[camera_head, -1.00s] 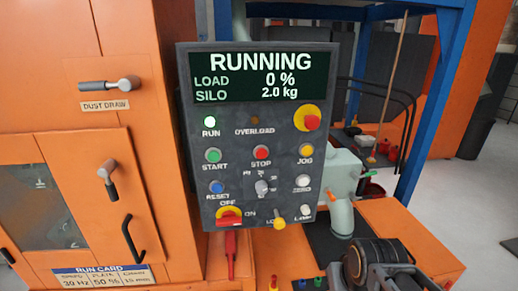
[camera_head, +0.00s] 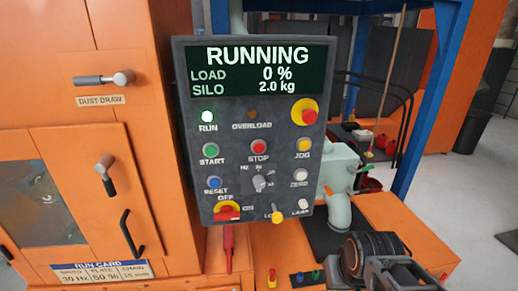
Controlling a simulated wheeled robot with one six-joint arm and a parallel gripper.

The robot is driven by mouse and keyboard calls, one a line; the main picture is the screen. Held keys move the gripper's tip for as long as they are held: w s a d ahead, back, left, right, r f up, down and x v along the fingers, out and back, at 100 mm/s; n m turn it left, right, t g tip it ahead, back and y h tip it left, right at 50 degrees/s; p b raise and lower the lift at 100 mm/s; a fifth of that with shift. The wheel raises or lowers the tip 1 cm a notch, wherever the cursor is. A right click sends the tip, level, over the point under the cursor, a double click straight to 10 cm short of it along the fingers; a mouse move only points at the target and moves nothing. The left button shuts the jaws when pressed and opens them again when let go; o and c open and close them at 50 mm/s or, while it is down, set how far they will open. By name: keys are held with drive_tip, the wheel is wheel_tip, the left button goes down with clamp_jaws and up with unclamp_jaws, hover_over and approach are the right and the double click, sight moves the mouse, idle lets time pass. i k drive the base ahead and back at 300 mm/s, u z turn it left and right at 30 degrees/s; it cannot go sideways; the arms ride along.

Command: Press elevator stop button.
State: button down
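The grey control panel (camera_head: 232,134) stands upright in the middle of the view. Its red stop button (camera_head: 259,147) sits in the centre row, above the label STOP, between the green start button (camera_head: 211,150) and the yellow jog button (camera_head: 303,145). The display (camera_head: 262,70) reads RUNNING, load 0 %, silo 2.0 kg. My gripper (camera_head: 372,250) is partly in view at the bottom right, low and apart from the panel. Its fingers are not clear enough to tell whether it is open.
A red emergency button on a yellow ring (camera_head: 304,112) sits at the panel's upper right. A red-and-yellow switch (camera_head: 227,211), a speed knob (camera_head: 262,182) and a blue reset button (camera_head: 214,183) are lower. Orange cabinets (camera_head: 60,60) stand left; a blue post (camera_head: 430,100) stands right.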

sight(258, 148)
drive_tip(key=z, duration=1.45)
drive_tip(key=k, duration=1.15)
drive_tip(key=u, duration=1.6)
drive_tip(key=i, duration=0.55)
